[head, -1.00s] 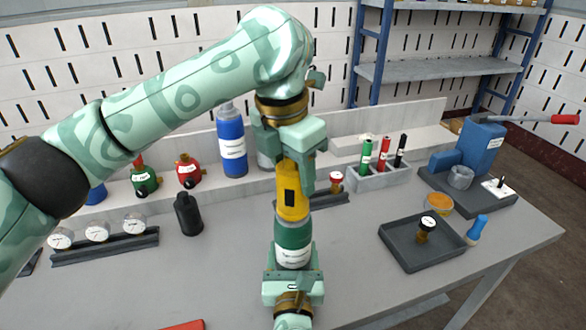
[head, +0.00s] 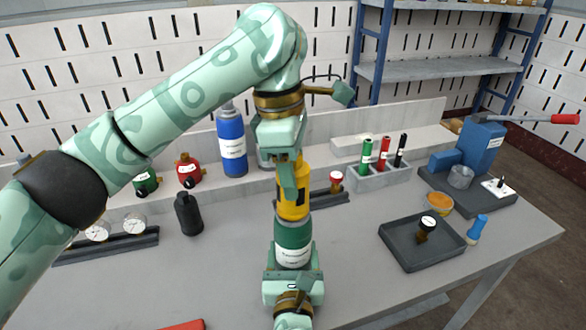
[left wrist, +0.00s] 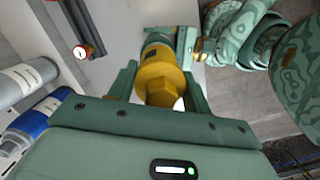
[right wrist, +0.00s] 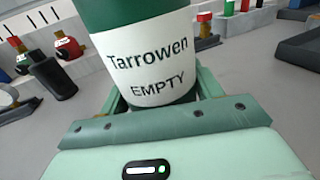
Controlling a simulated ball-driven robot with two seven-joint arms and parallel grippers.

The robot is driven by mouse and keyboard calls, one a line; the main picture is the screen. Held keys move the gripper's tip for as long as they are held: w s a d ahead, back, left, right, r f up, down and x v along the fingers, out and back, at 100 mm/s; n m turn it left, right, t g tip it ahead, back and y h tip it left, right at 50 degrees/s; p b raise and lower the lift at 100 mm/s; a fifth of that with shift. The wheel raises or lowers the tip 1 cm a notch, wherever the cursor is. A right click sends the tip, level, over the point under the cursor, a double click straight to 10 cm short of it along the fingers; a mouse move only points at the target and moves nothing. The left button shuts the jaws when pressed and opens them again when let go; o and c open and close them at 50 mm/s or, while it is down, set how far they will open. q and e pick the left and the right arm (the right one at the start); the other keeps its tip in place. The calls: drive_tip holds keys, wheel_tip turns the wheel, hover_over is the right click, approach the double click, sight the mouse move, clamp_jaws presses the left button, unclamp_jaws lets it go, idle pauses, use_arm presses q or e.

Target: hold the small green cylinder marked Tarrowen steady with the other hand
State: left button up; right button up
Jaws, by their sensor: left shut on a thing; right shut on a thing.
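The small green cylinder (head: 293,236) stands upright in the head view. Its white label reads "Tarrowen EMPTY" in the right wrist view (right wrist: 145,62). My right gripper (head: 293,276) is shut around its lower part, close to the table. A yellow cap (head: 293,208) sits on top of the cylinder; its hexagonal top shows in the left wrist view (left wrist: 161,88). My left gripper (head: 289,184) is shut on the cap from above, with one finger on either side. The cylinder's base is hidden behind my right gripper.
A black bottle (head: 188,214) and a gauge rack (head: 110,245) stand at left. A blue cylinder (head: 231,145) stands behind. The table between is mostly clear.

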use_arm(q)
drive_tip(key=o, duration=1.1)
drive_tip(key=shift+r, duration=0.1)
drive_tip(key=shift+r, duration=1.2)
drive_tip(key=n+t, duration=0.1)
drive_tip(key=n, duration=0.4)
drive_tip(key=shift+n, duration=0.5)
drive_tip(key=n, duration=0.2)
drive_tip(key=shift+n, duration=0.3)
drive_tip(key=n, duration=0.3)
drive_tip(key=shift+t+y, duration=0.3)
drive_tip(key=shift+t, duration=0.1)
